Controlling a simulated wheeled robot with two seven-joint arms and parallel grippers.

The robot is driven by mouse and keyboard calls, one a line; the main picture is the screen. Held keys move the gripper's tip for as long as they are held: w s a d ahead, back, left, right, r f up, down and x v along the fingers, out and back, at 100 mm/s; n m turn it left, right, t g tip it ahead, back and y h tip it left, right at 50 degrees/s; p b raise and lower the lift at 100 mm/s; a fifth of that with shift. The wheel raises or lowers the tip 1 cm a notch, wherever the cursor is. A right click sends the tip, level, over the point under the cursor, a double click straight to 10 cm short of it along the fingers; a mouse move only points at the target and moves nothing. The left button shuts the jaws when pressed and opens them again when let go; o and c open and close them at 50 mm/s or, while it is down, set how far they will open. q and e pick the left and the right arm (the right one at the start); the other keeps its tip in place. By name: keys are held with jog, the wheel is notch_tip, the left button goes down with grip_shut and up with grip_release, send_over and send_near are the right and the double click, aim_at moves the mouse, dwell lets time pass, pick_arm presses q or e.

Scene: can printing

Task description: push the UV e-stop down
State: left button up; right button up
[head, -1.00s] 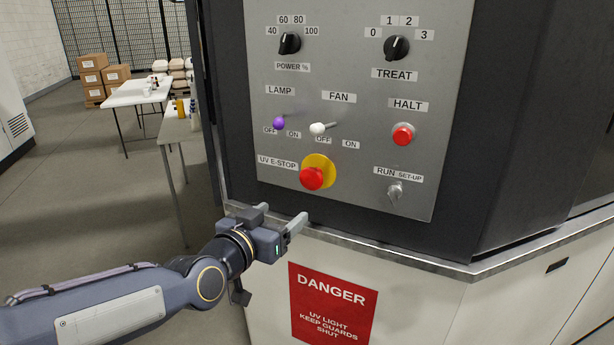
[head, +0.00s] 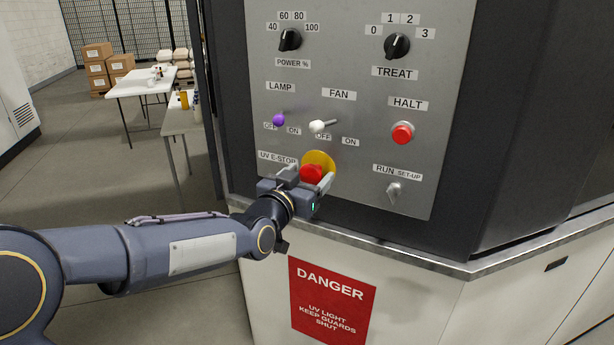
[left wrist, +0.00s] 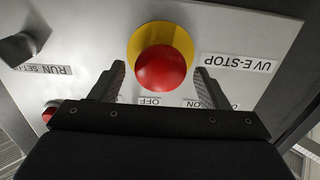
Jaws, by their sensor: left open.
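The UV e-stop is a red mushroom button (head: 312,173) on a round yellow plate (head: 319,160), low on the grey control panel (head: 350,95). My left gripper (head: 309,178) is open in front of it, and its fingers overlap the button's lower part in the head view. In the left wrist view the red button (left wrist: 161,73) appears between and just beyond the two open fingers (left wrist: 160,84), with the yellow plate behind it. I cannot tell whether anything touches the button. My right gripper is not in view.
Nearby on the panel are a purple lamp switch (head: 279,120), a white fan switch (head: 318,126), a red halt button (head: 402,133) and a run knob (head: 394,192). A metal ledge (head: 390,252) juts out below. Tables (head: 142,84) stand at the far left.

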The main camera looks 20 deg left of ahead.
pick_arm(q)
jog(key=c, duration=1.3)
jog(key=shift+w+d+f+b, duration=0.15)
jog(key=shift+w+f+b, duration=0.05)
jog(key=shift+w+b, duration=0.6)
jog(key=shift+c, duration=0.3)
jog(key=shift+r, duration=0.3)
jog(key=o, duration=1.4)
jog(key=shift+w, duration=0.1)
jog(key=shift+c, duration=0.2)
